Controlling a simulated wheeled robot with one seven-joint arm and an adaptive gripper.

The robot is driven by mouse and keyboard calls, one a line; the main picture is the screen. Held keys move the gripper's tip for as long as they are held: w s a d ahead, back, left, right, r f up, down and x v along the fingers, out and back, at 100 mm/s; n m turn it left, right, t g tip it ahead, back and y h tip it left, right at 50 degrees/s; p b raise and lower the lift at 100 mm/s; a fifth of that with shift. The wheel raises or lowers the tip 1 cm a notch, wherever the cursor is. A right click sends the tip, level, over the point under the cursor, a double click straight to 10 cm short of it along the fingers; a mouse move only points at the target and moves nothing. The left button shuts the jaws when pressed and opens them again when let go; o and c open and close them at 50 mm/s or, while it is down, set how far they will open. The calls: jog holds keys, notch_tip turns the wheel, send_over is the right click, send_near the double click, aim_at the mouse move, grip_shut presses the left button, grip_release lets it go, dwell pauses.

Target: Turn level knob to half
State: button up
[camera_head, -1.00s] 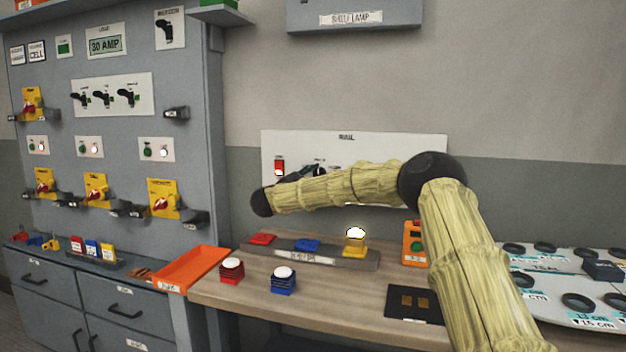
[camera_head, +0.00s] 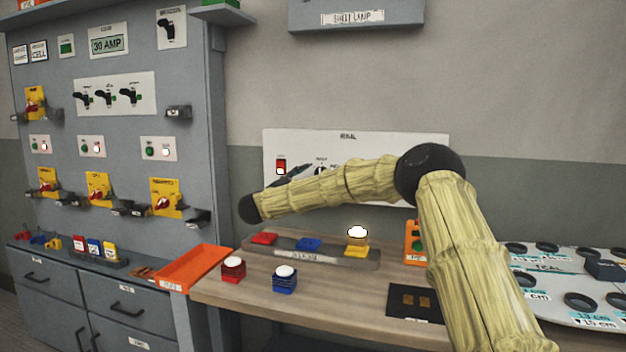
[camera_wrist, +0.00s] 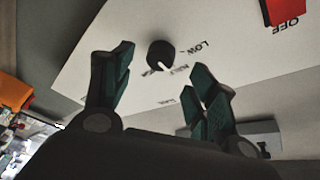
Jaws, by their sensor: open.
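The level knob is a round black knob with a white pointer mark on a white wall panel (camera_head: 400,150). In the wrist view the knob (camera_wrist: 160,52) shows upside down, with a LOW label beside it and other labels too blurred to read surely. The pointer faces down and slightly right in that picture. My gripper (camera_wrist: 163,65) is open, its two dark green fingers either side of the knob in the picture, apart from it. In the head view the knob (camera_head: 321,171) shows just right of my dark gripper (camera_head: 292,174), above my forearm.
A red switch (camera_head: 281,166) sits on the panel's left; its OFF label shows in the wrist view. Below, the bench holds a grey strip (camera_head: 290,255) with coloured blocks, two stacks, an orange tray (camera_head: 196,270) and an orange box (camera_head: 414,228). A grey cabinet (camera_head: 215,130) stands left.

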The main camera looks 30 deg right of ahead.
jog(key=v, duration=0.6)
jog(key=shift+a, duration=0.35)
jog(key=shift+s+f, duration=0.1)
jog(key=shift+s, duration=0.05)
